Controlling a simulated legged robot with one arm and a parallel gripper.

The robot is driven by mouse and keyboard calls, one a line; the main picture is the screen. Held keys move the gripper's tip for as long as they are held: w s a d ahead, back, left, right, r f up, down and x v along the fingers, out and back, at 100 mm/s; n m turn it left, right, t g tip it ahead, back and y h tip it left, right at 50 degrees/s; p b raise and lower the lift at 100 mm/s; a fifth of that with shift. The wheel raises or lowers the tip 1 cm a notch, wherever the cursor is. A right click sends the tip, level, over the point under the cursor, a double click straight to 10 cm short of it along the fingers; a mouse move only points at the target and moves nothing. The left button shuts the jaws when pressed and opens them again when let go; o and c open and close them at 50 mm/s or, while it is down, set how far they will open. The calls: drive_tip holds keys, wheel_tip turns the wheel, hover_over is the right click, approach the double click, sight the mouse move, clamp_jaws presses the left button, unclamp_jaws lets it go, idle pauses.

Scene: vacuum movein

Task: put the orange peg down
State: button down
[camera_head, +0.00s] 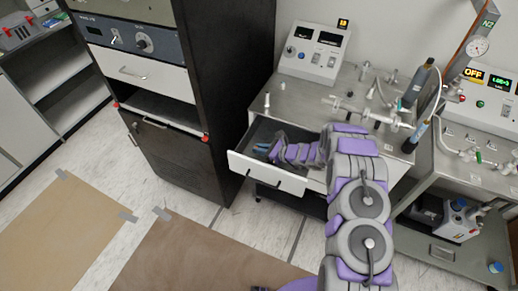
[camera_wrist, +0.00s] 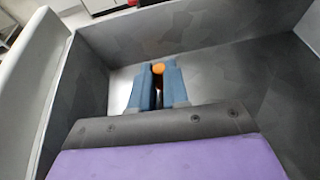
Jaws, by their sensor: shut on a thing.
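The orange peg (camera_wrist: 158,69) shows in the wrist view as a small orange end between the two blue fingers of my gripper (camera_wrist: 157,88). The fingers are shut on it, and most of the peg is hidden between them. My gripper is inside an open grey metal drawer (camera_wrist: 230,64). In the head view my gripper (camera_head: 262,148) reaches into the same drawer (camera_head: 266,174), pulled out below the steel bench top. The peg cannot be made out in the head view. I cannot tell whether the peg touches the drawer floor.
The drawer's walls stand close around my gripper. A steel bench (camera_head: 310,104) with a control box (camera_head: 313,53) and glass fittings is above and behind it. A dark cabinet (camera_head: 225,80) stands to the left. Brown mats (camera_head: 200,255) lie on the floor in front.

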drive_tip(key=shift+f, duration=0.3)
drive_tip(key=shift+s+a+f, duration=0.15)
drive_tip(key=c, duration=1.4)
unclamp_jaws()
drive_tip(key=shift+a+f, duration=0.1)
drive_tip(key=shift+a, duration=0.05)
drive_tip(key=o, duration=0.3)
